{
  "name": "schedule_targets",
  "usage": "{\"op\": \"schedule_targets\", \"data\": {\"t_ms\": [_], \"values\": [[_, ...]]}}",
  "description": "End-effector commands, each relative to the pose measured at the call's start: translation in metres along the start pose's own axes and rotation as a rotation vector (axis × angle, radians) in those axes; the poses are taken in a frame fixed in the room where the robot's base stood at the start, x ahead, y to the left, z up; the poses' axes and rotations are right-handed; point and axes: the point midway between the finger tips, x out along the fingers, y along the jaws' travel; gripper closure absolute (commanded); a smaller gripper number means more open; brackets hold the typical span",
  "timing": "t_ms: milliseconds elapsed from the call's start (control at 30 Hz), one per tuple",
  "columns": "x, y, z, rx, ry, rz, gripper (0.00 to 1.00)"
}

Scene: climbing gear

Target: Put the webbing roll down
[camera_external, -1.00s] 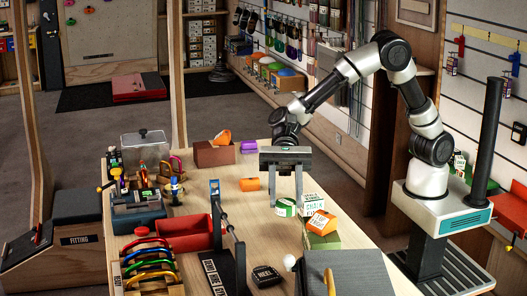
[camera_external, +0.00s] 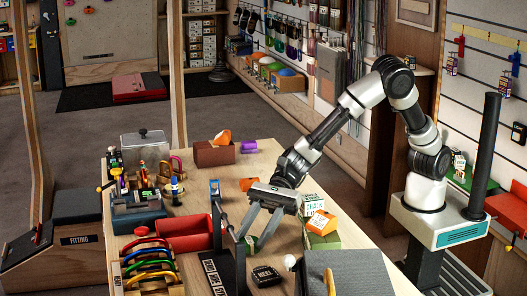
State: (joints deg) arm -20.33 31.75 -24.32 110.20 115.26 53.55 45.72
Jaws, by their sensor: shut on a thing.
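My gripper (camera_external: 252,240) points down and to the left over the middle of the table, near the black rail frame. Its two fingers are a little apart around the webbing roll. The roll itself is hard to make out between the dark fingers and the gripper body. Whether it touches the table cannot be told.
An orange cylinder (camera_external: 247,184) lies behind my gripper, partly hidden. A white box (camera_external: 312,203) and an orange-and-white box on a green one (camera_external: 321,224) stand to the right. The red bin (camera_external: 184,234) is on the left. A black item marked HEEL (camera_external: 265,275) lies in front.

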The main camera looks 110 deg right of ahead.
Motion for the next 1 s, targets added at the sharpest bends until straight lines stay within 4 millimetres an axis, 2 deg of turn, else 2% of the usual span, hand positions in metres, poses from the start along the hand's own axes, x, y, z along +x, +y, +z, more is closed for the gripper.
{"op": "schedule_targets", "data": {"t_ms": [67,433,467,567,900,1000], "values": [[0.004,0.000,-0.011,0.001,0.001,0.000,0.85],[0.006,0.000,-0.014,0.000,-0.001,-0.001,0.85],[0.005,0.000,-0.013,0.000,-0.001,-0.001,0.60],[0.005,0.000,-0.012,0.000,0.000,0.000,0.45],[0.004,0.000,-0.009,0.000,0.000,0.000,0.45],[-0.006,-0.001,-0.009,0.001,-0.001,-0.002,0.45]]}}
